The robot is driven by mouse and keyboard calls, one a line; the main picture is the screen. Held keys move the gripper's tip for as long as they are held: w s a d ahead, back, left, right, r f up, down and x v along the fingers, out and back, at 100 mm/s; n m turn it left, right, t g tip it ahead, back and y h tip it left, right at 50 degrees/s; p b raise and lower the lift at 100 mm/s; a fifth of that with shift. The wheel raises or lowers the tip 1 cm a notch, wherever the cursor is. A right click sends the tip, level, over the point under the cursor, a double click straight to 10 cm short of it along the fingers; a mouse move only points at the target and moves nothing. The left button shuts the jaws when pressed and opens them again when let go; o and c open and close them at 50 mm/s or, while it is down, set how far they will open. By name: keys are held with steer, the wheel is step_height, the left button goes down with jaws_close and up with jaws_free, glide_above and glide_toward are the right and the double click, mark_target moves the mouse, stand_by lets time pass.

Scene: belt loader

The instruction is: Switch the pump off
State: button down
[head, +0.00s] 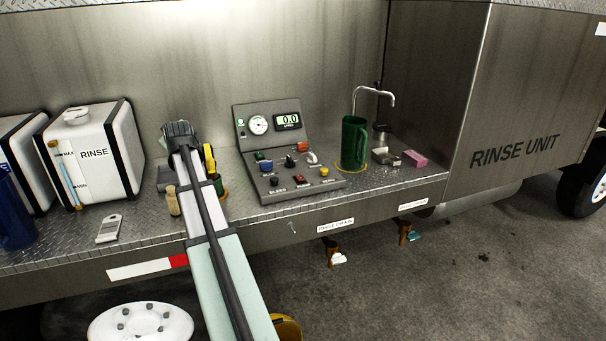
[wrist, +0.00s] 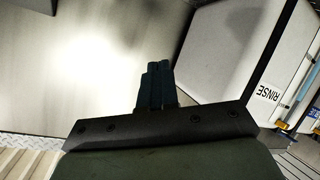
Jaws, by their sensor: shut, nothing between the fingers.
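The control panel (head: 286,177) sits on the metal deck in the head view. Its upright back carries a round gauge and a display (head: 289,120) reading 0.0. Its sloped face holds several coloured knobs, switches and buttons; their small labels are mostly too small to read, so I cannot tell which one is the pump's. My gripper is at the far end of my arm, left of the panel and apart from it; its fingers are hidden in the head view. In the wrist view my gripper (wrist: 156,70) has its fingers together with nothing between them.
A white RINSE tank (head: 95,165) stands left of my arm and shows in the wrist view (wrist: 225,50). A green mug (head: 354,143), a tap (head: 374,91) and a pink block (head: 414,159) are right of the panel. A brush (head: 173,201) and a scraper (head: 109,229) lie on the deck.

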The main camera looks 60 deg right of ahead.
steer(key=s+d+f+m+g, duration=0.1)
steer(key=s+d+m+g, duration=0.1)
steer(key=s+d, duration=0.6)
steer(key=s+d+f+m+g, duration=0.15)
steer(key=s+d, duration=0.25)
steer(key=s, duration=0.7)
steer(key=s+d+m+g+y, duration=0.1)
steer(key=s+d+m, duration=0.1)
steer(key=s, duration=0.9)
steer(key=s+d+m+g+y, duration=0.1)
steer(key=s+d+m, duration=0.1)
steer(key=s, duration=0.9)
steer(key=shift+f+m, duration=0.15)
steer(key=shift+m, duration=0.2)
steer(key=shift+d, duration=0.1)
glide_above(302, 178)
steer(key=s, duration=0.1)
steer(key=f, duration=0.8)
steer(key=shift+a+f, duration=0.1)
steer(key=shift+a, duration=0.3)
steer(key=shift+s+a+f, duration=0.15)
steer(key=shift+f, duration=0.4)
steer(key=shift+s+a+f, duration=0.1)
steer(key=shift+f, duration=1.25)
